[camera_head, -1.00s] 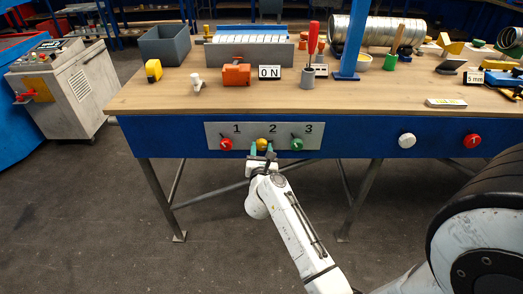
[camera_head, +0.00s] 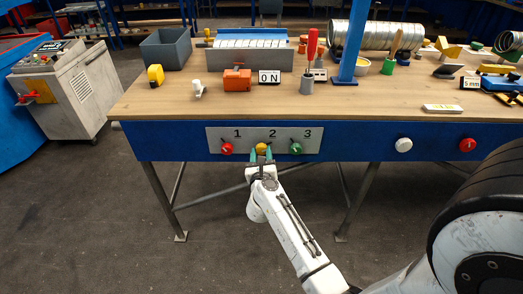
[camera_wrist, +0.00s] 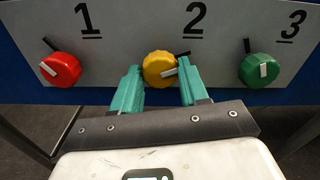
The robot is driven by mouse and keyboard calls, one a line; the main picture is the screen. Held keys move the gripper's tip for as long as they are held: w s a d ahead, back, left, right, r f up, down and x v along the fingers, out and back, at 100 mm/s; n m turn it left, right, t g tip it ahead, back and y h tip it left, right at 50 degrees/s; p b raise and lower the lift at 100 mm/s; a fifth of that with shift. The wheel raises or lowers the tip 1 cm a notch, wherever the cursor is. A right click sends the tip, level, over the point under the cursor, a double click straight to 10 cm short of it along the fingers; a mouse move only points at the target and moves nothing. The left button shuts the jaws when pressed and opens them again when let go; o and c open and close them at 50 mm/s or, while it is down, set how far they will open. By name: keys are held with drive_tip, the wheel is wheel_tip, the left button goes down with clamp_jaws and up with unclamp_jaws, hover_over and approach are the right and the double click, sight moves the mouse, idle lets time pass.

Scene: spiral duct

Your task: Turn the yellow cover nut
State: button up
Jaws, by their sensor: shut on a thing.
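The yellow cover nut (camera_wrist: 158,69) sits under the number 2 on a grey panel (camera_wrist: 130,20) at the front of the workbench. It also shows in the head view (camera_head: 262,148). A white mark on it points to the right and slightly up, and a black mark shows behind its upper right edge. My gripper (camera_wrist: 160,85) has its two green fingers on either side of the nut, shut on it. In the head view my gripper (camera_head: 262,155) reaches up to the panel from below.
A red knob (camera_wrist: 61,69) is under number 1 and a green knob (camera_wrist: 259,70) under number 3, both apart from my fingers. A white button (camera_head: 404,145) and a red button (camera_head: 468,144) are farther right. The workbench top (camera_head: 200,107) overhangs above.

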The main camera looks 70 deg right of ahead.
drive_tip(key=n+p, duration=0.3)
drive_tip(key=n, duration=0.1)
drive_tip(key=shift+r+n, duration=0.15)
drive_tip(key=shift+n, duration=0.15)
drive_tip(key=n+p, duration=0.3)
drive_tip(key=n, duration=0.1)
drive_tip(key=shift+w+n, duration=0.1)
drive_tip(key=shift+n, duration=0.2)
drive_tip(key=n+p, duration=0.2)
drive_tip(key=n, duration=0.2)
drive_tip(key=shift+p, duration=0.3)
drive_tip(key=shift+f+n+p, duration=0.15)
drive_tip(key=shift+n+p, duration=0.2)
drive_tip(key=shift+n, duration=0.7)
drive_tip(key=shift+f+n+p, duration=0.15)
drive_tip(key=shift+n+p, duration=0.2)
drive_tip(key=shift+n, duration=0.7)
drive_tip(key=o, duration=1.1)
drive_tip(key=shift+c, duration=0.2)
drive_tip(key=p+v, duration=0.2)
drive_tip(key=v, duration=0.9)
